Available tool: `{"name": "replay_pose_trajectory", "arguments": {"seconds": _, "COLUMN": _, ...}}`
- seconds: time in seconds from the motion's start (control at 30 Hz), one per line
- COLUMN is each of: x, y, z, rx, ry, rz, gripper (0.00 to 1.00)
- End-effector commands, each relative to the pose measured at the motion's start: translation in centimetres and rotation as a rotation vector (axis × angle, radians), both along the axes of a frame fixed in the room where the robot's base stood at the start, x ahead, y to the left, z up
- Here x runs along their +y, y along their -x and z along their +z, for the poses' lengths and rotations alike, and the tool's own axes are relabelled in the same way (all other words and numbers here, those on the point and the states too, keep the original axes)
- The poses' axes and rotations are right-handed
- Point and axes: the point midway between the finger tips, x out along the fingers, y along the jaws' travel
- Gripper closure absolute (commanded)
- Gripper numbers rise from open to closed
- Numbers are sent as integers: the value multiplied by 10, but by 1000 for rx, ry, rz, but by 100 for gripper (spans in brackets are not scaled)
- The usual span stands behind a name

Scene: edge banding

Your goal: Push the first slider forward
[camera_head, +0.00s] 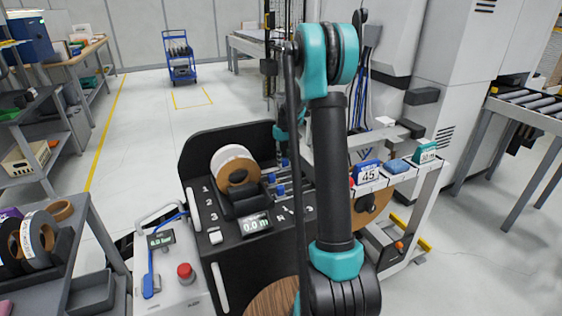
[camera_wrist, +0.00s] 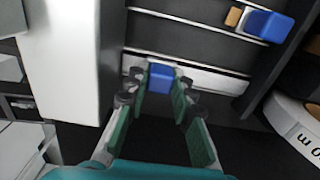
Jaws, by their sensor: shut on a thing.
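In the wrist view my gripper (camera_wrist: 161,92) has its two green-padded fingers on either side of a blue slider knob (camera_wrist: 161,76), shut on it. The knob sits at a pale slotted track on the dark panel. A second blue slider knob (camera_wrist: 268,25) with a tan piece beside it stands on another track at the upper right, apart from my fingers. In the head view small blue slider knobs (camera_head: 281,190) show on the black machine (camera_head: 195,155), left of my arm. My fingertips are hidden in that view, so I cannot tell the held slider's number there.
A white tape roll (camera_head: 234,160) stands on the machine and shows at the right of the wrist view (camera_wrist: 299,128). A 0.0 m display (camera_head: 257,225) is below it. A control box with a red button (camera_head: 185,271) stands left. Open floor (camera_head: 140,140) lies behind.

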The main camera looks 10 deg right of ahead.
Motion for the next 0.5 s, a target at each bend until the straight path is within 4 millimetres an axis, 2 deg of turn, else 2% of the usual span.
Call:
{"name": "replay_pose_trajectory", "arguments": {"seconds": 0.07, "x": -4, "y": -1, "z": 0, "rx": -3, "ry": 6, "rz": -4, "gripper": 100}}
{"name": "replay_pose_trajectory", "arguments": {"seconds": 0.1, "x": -4, "y": -1, "z": 1, "rx": -3, "ry": 6, "rz": -4, "gripper": 72}}
{"name": "replay_pose_trajectory", "arguments": {"seconds": 0.13, "x": -4, "y": -1, "z": 1, "rx": -3, "ry": 6, "rz": -4, "gripper": 68}}
{"name": "replay_pose_trajectory", "arguments": {"seconds": 0.5, "x": -3, "y": -1, "z": 1, "rx": -2, "ry": 5, "rz": -3, "gripper": 67}}
